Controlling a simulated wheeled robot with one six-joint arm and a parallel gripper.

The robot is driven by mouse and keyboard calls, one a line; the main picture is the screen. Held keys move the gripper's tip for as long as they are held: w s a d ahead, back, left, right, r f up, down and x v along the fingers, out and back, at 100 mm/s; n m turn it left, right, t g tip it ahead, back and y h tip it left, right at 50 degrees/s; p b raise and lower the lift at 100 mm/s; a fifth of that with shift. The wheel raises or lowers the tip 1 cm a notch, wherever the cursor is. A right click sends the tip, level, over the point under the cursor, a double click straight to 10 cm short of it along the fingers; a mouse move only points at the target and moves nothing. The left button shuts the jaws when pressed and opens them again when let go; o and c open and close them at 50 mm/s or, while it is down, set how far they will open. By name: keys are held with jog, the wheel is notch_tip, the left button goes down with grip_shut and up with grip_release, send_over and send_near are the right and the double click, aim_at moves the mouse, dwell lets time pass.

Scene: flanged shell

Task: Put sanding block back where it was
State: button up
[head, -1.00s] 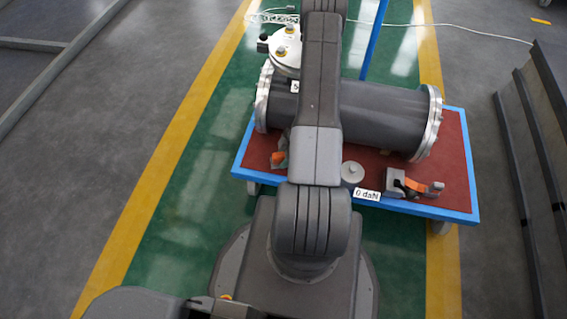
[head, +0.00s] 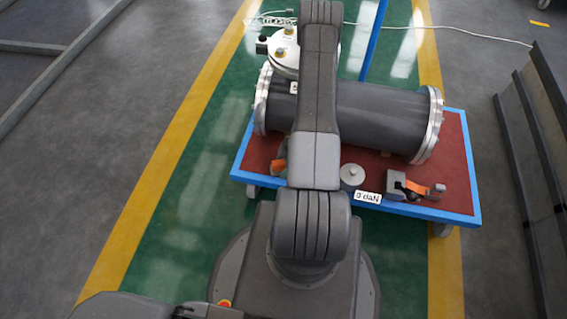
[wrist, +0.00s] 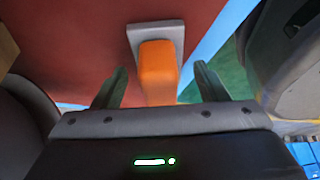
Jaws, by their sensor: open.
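In the wrist view an orange block-like piece (wrist: 158,72) with a light grey plate (wrist: 170,32) at its far end stands over the red tabletop; it looks like the sanding block. My gripper (wrist: 158,85) is open, one dark finger on each side of the orange piece, with visible gaps. In the head view my arm hides the gripper. An orange piece (head: 278,166) shows just left of my arm on the cart, and another orange part (head: 437,189) is at the right beside a grey bracket. I cannot tell for certain which one the wrist view shows.
A dark flanged shell (head: 385,115) lies across the blue-edged red cart (head: 460,150). A round grey weight (head: 352,175) and a "0 daN" label (head: 368,197) are at its front edge. A blue post (head: 373,40) rises behind. Green floor lies left of the cart.

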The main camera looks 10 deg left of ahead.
jog(key=p+v, duration=0.6)
jog(key=v, duration=0.6)
jog(key=shift+r, duration=0.2)
